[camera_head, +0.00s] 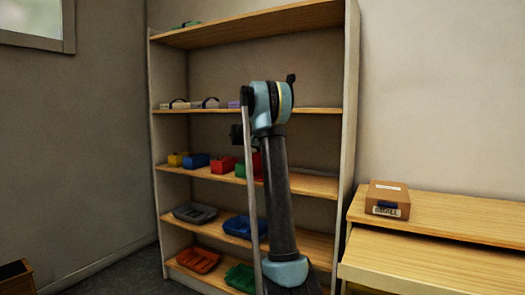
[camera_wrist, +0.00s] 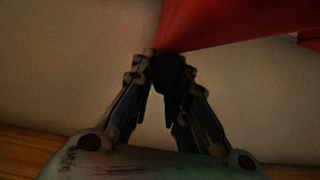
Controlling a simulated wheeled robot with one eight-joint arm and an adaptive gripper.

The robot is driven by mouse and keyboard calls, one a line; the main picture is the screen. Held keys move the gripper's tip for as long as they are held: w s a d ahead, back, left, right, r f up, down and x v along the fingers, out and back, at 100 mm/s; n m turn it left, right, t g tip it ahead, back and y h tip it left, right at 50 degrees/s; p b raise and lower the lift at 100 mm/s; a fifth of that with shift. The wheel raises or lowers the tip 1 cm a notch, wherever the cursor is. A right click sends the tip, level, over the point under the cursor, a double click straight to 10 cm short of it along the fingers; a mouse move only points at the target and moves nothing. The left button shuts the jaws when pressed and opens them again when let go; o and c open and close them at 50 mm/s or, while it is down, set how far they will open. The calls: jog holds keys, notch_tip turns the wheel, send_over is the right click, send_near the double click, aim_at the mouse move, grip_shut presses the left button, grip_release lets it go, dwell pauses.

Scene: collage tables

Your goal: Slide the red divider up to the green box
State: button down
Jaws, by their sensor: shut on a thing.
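The red divider (camera_wrist: 225,22) fills the upper right of the wrist view as a broad red panel. My gripper (camera_wrist: 165,58) is shut on its lower left corner, with the fingertips close together there. In the head view a red piece (camera_head: 257,162), probably the divider, shows beside my arm on the middle shelf. The green box (camera_head: 240,170) is just left of it, partly hidden by my arm. The gap between them cannot be judged. The fingers are hidden behind my arm in the head view.
On the same shelf board stand a red box (camera_head: 222,165), a blue box (camera_head: 196,161) and a yellow box (camera_head: 178,159), left of the green box. Trays (camera_head: 195,212) lie on the lower boards. The shelf's right upright (camera_head: 347,120) bounds the space. A cardboard box (camera_head: 388,199) sits on a table.

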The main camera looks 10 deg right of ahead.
jog(key=c, duration=1.6)
grip_release()
jog(key=shift+s+a, duration=0.1)
jog(key=v, duration=1.1)
jog(key=shift+s+a+r, duration=0.15)
jog(key=shift+s+a, duration=0.1)
jog(key=shift+a, duration=0.05)
